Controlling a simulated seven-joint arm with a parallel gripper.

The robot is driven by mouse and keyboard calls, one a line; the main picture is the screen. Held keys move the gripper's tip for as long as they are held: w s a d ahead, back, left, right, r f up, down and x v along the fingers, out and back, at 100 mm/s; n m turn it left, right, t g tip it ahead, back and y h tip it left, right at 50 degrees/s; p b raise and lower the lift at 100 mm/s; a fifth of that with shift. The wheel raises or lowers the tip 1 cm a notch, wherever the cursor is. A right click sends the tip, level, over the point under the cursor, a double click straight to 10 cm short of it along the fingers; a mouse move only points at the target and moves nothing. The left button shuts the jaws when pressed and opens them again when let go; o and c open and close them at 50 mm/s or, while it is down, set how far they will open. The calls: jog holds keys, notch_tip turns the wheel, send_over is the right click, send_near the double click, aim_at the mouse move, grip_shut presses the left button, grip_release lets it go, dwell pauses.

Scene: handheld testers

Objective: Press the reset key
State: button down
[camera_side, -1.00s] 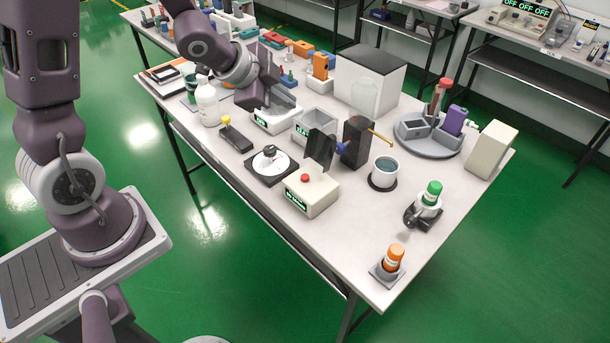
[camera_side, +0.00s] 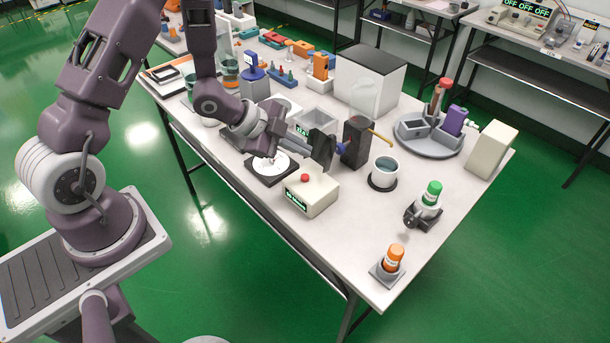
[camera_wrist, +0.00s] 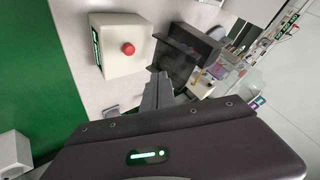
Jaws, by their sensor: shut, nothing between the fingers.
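A cream box (camera_side: 318,196) with a green-lit display and a round red button (camera_side: 305,177) on top stands near the table's front edge. No label reading reset is legible, so I cannot tell whether this button is the reset key. In the wrist view the box (camera_wrist: 112,66) and red button (camera_wrist: 128,48) lie up and left of the fingers. My gripper (camera_side: 308,139) is shut and empty, above the table behind the box and close to an upright dark panel (camera_side: 321,148). Its fingers (camera_wrist: 158,82) are apart from the button.
A black block (camera_side: 355,143) with a yellow rod stands right of the dark panel. A round white dial on a dark base (camera_side: 267,176) lies left of the box. A cup (camera_side: 383,171) stands to the right. The table's front right is partly clear.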

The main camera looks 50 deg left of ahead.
aim_at(301, 177)
jog(key=shift+f, duration=2.6)
jog(key=shift+f, duration=0.4)
jog(key=shift+f, duration=0.4)
dwell(0.4)
jog(key=shift+r, duration=0.8)
jog(key=shift+r, duration=0.1)
jog(key=shift+r, duration=2.45)
